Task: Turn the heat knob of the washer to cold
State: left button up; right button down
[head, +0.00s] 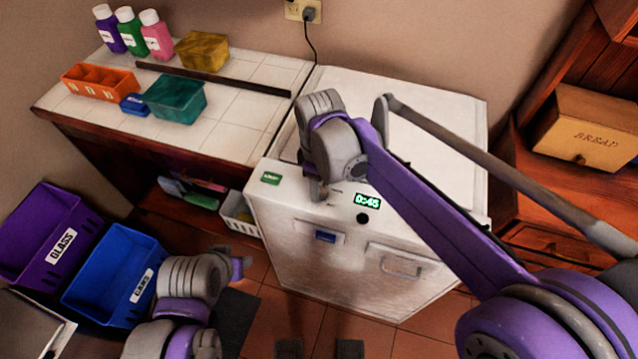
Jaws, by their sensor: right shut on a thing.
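The washer (345,270) is a white box-shaped machine with a sloped front panel, a green 0:45 display (367,201) and a round black knob (363,218) below it. My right gripper (318,192) reaches down to the panel, left of the display. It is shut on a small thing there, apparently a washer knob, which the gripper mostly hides. The knob's pointer and the heat marks cannot be read. My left gripper (241,268) is low at the left, in front of the washer and apart from it. Its jaws are too unclear to tell open from shut.
A tiled counter (240,105) at the left holds bottles, an orange tray (98,82) and a teal box (175,98). Purple (28,262) and blue (82,306) bins stand on the floor. A bread box (588,128) is at the right.

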jog(key=shift+n, duration=0.4)
jog(key=shift+c, duration=1.8)
grip_release()
notch_tip(320, 180, up, 11)
jog(key=shift+p, duration=0.35)
jog(key=shift+f, duration=0.1)
